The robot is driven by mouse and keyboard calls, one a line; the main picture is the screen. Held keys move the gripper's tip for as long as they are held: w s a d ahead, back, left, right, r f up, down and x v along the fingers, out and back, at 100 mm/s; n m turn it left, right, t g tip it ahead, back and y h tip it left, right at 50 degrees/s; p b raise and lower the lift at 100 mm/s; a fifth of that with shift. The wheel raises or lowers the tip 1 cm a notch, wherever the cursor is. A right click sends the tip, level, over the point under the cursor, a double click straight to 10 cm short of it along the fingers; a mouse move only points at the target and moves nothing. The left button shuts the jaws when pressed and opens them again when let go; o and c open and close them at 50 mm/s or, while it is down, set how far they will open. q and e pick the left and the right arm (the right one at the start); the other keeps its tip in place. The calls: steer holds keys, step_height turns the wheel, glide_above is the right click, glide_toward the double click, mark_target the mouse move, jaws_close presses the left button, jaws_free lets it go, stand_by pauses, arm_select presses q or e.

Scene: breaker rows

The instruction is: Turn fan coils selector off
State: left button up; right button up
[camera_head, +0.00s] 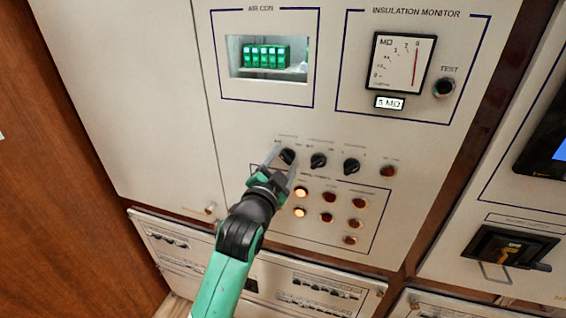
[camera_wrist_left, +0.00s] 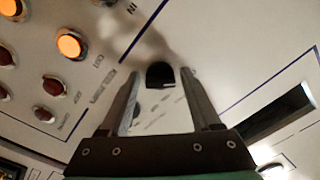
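Three black selector knobs sit in a row on the grey panel: a left one (camera_head: 287,156), a middle one (camera_head: 318,160) and a right one (camera_head: 351,166). Their labels are too small to read, so I cannot tell which is the fan coils selector. My left gripper (camera_head: 283,162) is at the left knob. In the left wrist view, a black knob (camera_wrist_left: 160,75) shows between the open fingers of the left gripper (camera_wrist_left: 160,82), with a gap on both sides. Whether the fingertips reach past the knob's front is unclear. My right gripper is not in view.
Lit and dark indicator lamps (camera_head: 329,197) sit just below the knobs, close to my left gripper. An insulation meter (camera_head: 402,62) and a recess with green breakers (camera_head: 265,55) are above. A black rotary handle (camera_head: 510,250) is at the right.

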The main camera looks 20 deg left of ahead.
arm_select(q)
steer(key=shift+o, duration=0.5)
steer(key=shift+s, duration=0.55)
steer(key=s+p, duration=0.3)
steer(key=s, duration=0.7)
steer(key=shift+s+d, duration=0.25)
steer(key=shift+d, duration=0.2)
